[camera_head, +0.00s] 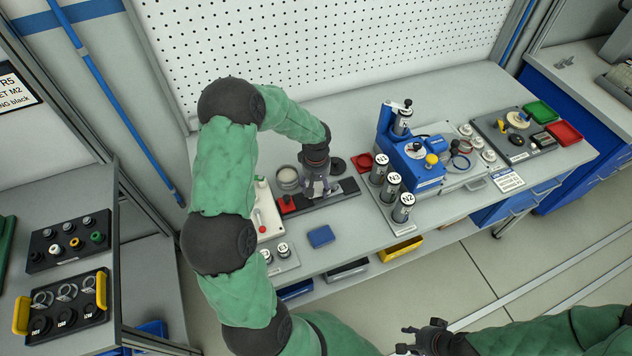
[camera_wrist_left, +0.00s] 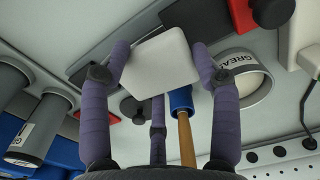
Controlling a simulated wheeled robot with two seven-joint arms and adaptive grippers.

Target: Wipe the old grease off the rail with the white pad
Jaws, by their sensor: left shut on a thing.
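My left gripper (camera_head: 318,190) is over the dark rail base (camera_head: 346,193) on the bench. In the left wrist view its purple fingers (camera_wrist_left: 160,68) are shut on the white pad (camera_wrist_left: 160,62), which lies across the fingertips. The dark rail base also shows behind the pad (camera_wrist_left: 195,18). The pad hides part of the base, so I cannot tell whether it touches the rail, and no grease is clearly visible. My right gripper (camera_head: 408,338) is at the bottom of the head view, apart from the bench, with its fingers apart and empty.
A grease tin (camera_head: 288,180) and a red block (camera_head: 287,204) stand close to the left gripper. A blue block (camera_head: 321,236) lies in front. Grey cylinders (camera_head: 391,186) and a blue machine (camera_head: 413,165) stand to the right.

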